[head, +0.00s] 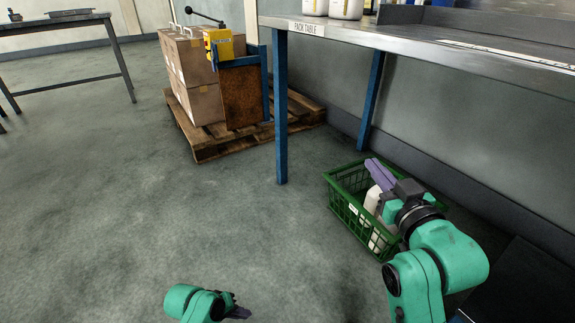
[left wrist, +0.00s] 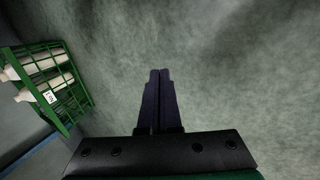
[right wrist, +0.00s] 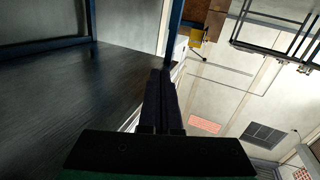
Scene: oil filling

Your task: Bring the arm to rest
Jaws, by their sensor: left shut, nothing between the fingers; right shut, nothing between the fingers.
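My left gripper (head: 240,312) is low at the bottom of the head view, with its dark fingertips pointing right. In the left wrist view its fingers (left wrist: 159,74) are together, with bare floor beyond them. My right gripper (head: 376,168) is at the right, its purple fingers pointing up and left, and overlaps the green basket in the picture. In the right wrist view its fingers (right wrist: 161,76) are together with nothing between them. My right arm hides part of the basket.
The green basket (head: 345,212) holds white bottles (head: 371,200) and stands on the floor by the pack table (head: 400,42). It also shows in the left wrist view (left wrist: 66,112). A pallet (head: 210,150) carries cartons (head: 190,80). Open floor lies left.

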